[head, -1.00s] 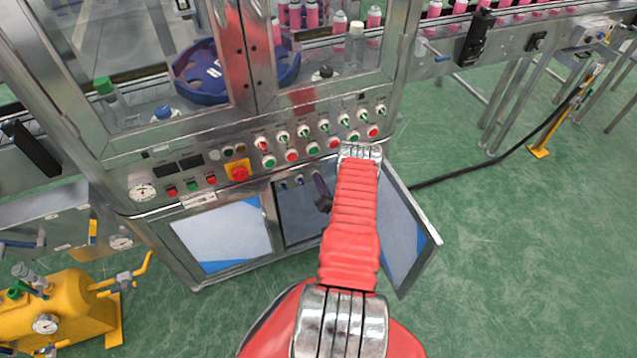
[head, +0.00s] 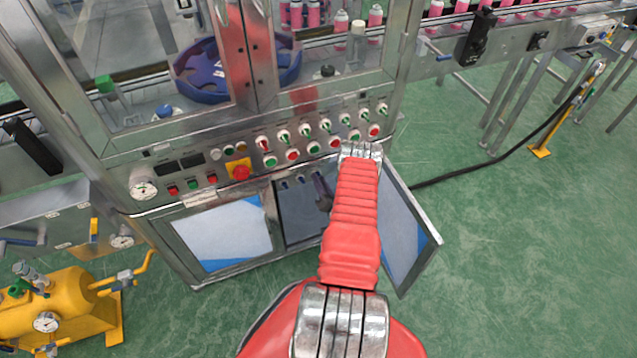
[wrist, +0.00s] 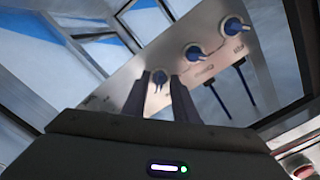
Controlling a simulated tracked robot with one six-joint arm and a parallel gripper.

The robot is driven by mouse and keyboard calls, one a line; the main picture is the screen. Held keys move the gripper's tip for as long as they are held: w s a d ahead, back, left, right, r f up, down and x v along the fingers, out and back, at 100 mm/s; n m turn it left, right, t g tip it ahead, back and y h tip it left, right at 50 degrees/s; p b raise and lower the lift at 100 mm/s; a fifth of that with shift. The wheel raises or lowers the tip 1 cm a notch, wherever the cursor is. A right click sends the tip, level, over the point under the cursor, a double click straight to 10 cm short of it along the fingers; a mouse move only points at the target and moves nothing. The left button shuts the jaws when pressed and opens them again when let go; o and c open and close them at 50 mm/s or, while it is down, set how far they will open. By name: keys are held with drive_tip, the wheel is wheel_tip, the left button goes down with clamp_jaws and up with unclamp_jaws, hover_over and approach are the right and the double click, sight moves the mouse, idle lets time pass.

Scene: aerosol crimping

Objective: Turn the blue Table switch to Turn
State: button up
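Three blue rotary switches sit in a row on a grey panel inside the open cabinet. In the wrist view they are an upper right switch (wrist: 233,26), a middle switch (wrist: 194,52) and a lower left switch (wrist: 159,77). Their labels are too small to read, so I cannot tell which is Table. My gripper (wrist: 161,88) is open, its two dark fingers apart with the lower left switch showing between their tips. I cannot tell whether they touch it. In the head view my gripper (head: 322,191) is partly hidden by my red arm.
The open cabinet door (head: 405,225) stands close to the right of my arm. A closed door (head: 222,235) is on the left. Above is the control panel with several buttons and a red emergency stop (head: 239,172). A yellow tank (head: 65,305) stands at lower left.

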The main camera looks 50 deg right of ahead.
drive_tip(key=shift+s, duration=0.1)
drive_tip(key=v, duration=1.3)
drive_tip(key=shift+s+a, duration=0.15)
drive_tip(key=shift+s, duration=0.1)
drive_tip(key=shift+f, duration=0.1)
idle(1.7)
